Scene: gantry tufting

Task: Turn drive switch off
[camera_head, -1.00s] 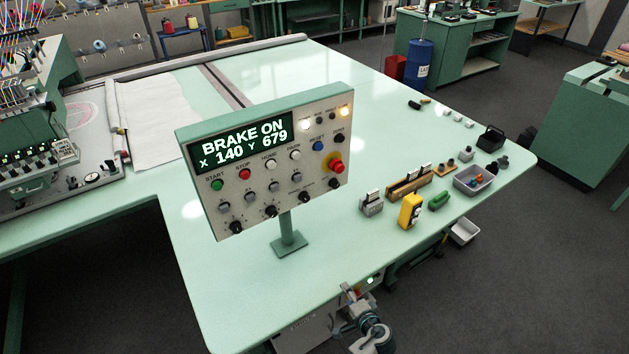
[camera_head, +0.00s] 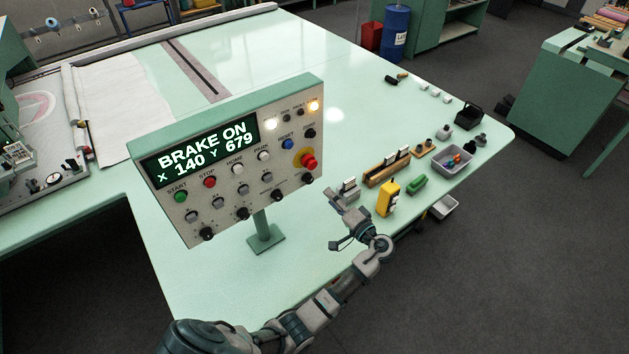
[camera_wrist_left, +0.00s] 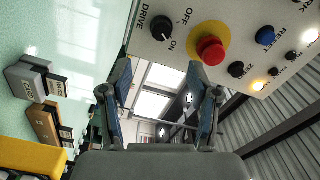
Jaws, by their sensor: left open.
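The control panel (camera_head: 240,170) stands on a post and its display reads "BRAKE ON X 140 Y 679". The drive switch (camera_wrist_left: 161,27) is a black knob on the panel, labelled DRIVE, with OFF and ON marks, in the left wrist view. Its white pointer line seems turned toward ON. In the head view it appears to be the black knob (camera_head: 308,179) below the red mushroom button. My left gripper (camera_head: 337,219) is open and empty, right of and below the panel, apart from it. In the left wrist view its fingers (camera_wrist_left: 158,85) are spread below the switch. My right gripper is not visible.
The red mushroom button (camera_wrist_left: 211,50) on a yellow disc sits close beside the switch. A yellow device (camera_head: 388,198), a wooden block (camera_head: 387,169) and a grey tray (camera_head: 453,160) lie on the table to the right.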

